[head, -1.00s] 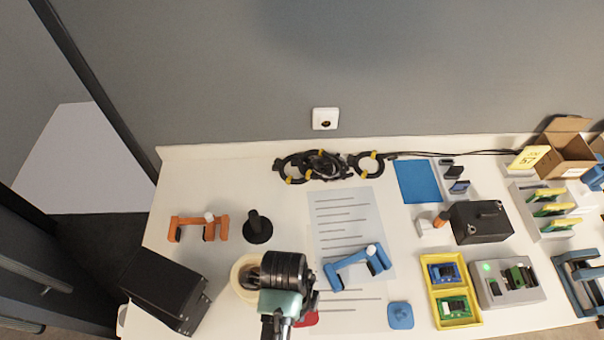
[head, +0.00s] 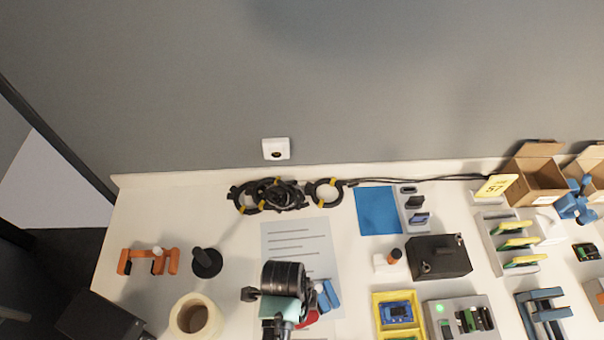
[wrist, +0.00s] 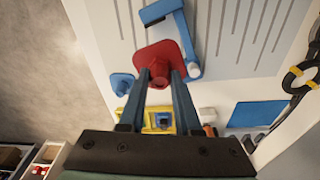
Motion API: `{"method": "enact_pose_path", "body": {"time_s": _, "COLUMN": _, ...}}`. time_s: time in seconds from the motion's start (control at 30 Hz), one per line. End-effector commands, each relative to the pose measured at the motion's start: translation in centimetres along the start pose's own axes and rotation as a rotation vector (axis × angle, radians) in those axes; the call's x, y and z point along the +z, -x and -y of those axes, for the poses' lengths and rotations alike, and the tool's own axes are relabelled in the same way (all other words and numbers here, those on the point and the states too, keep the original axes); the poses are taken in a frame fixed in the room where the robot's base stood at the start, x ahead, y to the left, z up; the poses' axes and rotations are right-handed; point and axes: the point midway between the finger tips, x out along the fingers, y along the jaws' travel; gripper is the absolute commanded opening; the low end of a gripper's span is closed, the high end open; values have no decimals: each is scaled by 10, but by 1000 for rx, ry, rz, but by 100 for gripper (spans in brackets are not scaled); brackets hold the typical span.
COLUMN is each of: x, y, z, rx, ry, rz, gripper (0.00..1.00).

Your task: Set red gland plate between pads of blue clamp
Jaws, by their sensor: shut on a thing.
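The red gland plate (wrist: 157,58), a rounded plate with a round boss, is held between the two fingertips of my gripper (wrist: 162,78) in the wrist view. A sliver of the red plate (head: 310,319) shows beside my wrist in the head view. The blue clamp (head: 328,295) lies on the printed sheet, mostly hidden behind my arm. In the wrist view the blue clamp (wrist: 186,38) appears just beyond the plate and overlaps it. I cannot tell whether they touch. The clamp's pads are not clearly visible.
A blue knobbed plate (wrist: 121,83) lies beside the clamp. A tape roll (head: 195,318), a black-handled stand (head: 206,263) and an orange clamp (head: 148,262) are to the left. A yellow tray (head: 398,312) and a black box (head: 439,257) are to the right.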

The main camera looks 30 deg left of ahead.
Motion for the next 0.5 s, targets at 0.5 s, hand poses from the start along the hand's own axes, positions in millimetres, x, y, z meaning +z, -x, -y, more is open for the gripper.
{"method": "enact_pose_path", "body": {"time_s": 0.5, "x": 4, "y": -28, "z": 0, "rx": -2, "ry": 12, "rz": 0, "gripper": 0}}
